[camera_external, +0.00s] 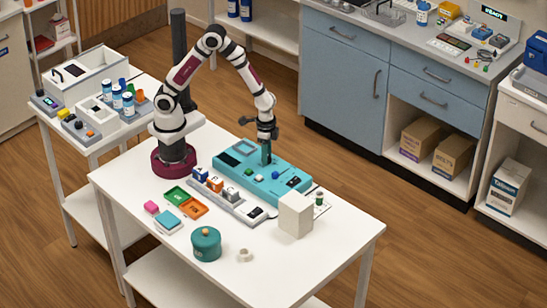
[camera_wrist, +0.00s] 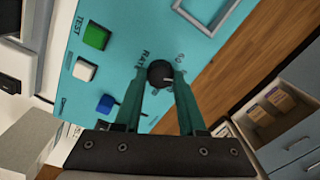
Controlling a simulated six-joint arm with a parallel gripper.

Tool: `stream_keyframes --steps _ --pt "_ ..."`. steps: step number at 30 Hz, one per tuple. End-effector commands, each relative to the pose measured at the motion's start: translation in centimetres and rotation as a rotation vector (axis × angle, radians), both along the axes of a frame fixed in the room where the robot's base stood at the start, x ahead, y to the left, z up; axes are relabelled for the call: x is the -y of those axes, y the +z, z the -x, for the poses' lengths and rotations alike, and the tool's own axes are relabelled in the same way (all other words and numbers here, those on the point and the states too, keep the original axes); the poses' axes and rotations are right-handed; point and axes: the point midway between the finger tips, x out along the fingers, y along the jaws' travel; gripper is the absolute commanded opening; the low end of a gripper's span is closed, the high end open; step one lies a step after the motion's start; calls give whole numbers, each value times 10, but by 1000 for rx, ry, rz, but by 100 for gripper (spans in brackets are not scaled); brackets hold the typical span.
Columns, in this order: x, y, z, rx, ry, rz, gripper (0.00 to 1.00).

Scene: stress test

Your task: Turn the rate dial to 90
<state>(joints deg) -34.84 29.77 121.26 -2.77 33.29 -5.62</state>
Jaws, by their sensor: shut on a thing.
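The rate dial (camera_wrist: 160,73) is a round black knob on a teal panel (camera_wrist: 122,50), under printed lettering that reads RATE. My gripper (camera_wrist: 161,76) has its two teal fingers on either side of the knob, shut on it. A pale pointer mark shows on the knob, towards the lower right in the wrist view. Scale marks near the knob are partly hidden by the fingers, and I cannot read the setting. In the external view my gripper (camera_external: 266,161) points down at the teal panel (camera_external: 290,190) and hides the dial.
A green button (camera_wrist: 96,36), a white button (camera_wrist: 84,70) and a blue button (camera_wrist: 105,104) sit left of the dial in the wrist view. A square frame (camera_wrist: 205,15) lies at the panel's top. A white block (camera_external: 296,214) stands by the panel's near right corner.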

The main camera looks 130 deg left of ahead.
Motion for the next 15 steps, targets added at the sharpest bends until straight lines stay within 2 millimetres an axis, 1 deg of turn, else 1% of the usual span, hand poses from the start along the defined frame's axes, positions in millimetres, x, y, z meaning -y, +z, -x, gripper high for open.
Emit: stream_keyframes --steps 4,5,6,9,15 --pt "0 1 0 0 0 -1 0" --pt "0 1 0 0 0 -1 45" --pt "0 1 0 0 0 -1 52" --pt "0 1 0 1 1 0 70" --pt "0 0 0 0 1 0 70"
